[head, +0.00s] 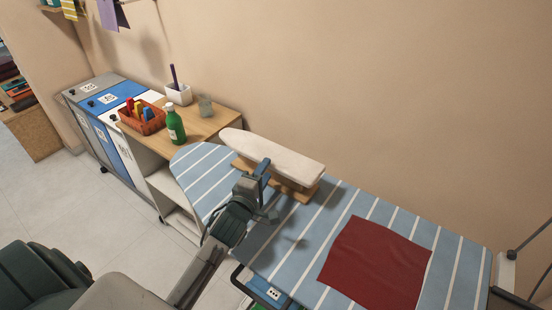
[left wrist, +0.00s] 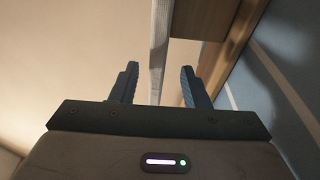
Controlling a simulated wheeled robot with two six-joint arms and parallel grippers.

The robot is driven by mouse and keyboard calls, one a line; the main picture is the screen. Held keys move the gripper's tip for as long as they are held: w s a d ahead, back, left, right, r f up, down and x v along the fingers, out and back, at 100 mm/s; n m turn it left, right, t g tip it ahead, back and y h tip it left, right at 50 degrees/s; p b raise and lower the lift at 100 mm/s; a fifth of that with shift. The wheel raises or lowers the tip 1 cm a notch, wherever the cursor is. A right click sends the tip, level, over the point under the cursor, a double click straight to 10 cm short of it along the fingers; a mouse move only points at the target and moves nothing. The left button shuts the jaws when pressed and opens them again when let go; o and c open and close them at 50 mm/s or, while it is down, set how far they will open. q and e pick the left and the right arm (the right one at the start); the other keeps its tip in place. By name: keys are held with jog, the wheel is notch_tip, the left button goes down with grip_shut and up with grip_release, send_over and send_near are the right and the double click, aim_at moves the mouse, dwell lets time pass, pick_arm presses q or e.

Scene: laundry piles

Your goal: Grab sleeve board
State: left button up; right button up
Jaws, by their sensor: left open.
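The sleeve board (head: 272,155) has a pale padded top above a wooden base and stands on the blue striped ironing board (head: 205,178) near the wall. My left gripper (head: 264,172) is open at the near side of the sleeve board and partly covers its base. In the left wrist view, a narrow pale strip, which looks like the padded top edge-on (left wrist: 159,45), runs between the two open fingers (left wrist: 159,68). The wooden base shows to its right. I cannot tell whether the fingers touch the board. My right gripper is not in view.
A dark red cloth (head: 375,263) lies flat on the ironing board to the right. Behind the left end, a wooden-topped cabinet (head: 215,120) holds a green bottle (head: 175,123), a basket (head: 142,118) and a white pot (head: 179,95). The wall (head: 400,90) runs close behind the sleeve board.

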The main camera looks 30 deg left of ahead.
aim_at(280, 147)
pick_arm(q)
jog(key=shift+w+r, duration=0.1)
jog(key=shift+w, duration=0.75)
jog(key=w+p, duration=0.2)
jog(key=w, duration=0.1)
jog(key=w+p, duration=0.1)
jog(key=w, duration=0.1)
jog(key=shift+a+r, duration=0.15)
jog(key=shift+a, duration=0.15)
jog(key=shift+w, duration=0.2)
jog(key=shift+c, duration=0.4)
grip_shut()
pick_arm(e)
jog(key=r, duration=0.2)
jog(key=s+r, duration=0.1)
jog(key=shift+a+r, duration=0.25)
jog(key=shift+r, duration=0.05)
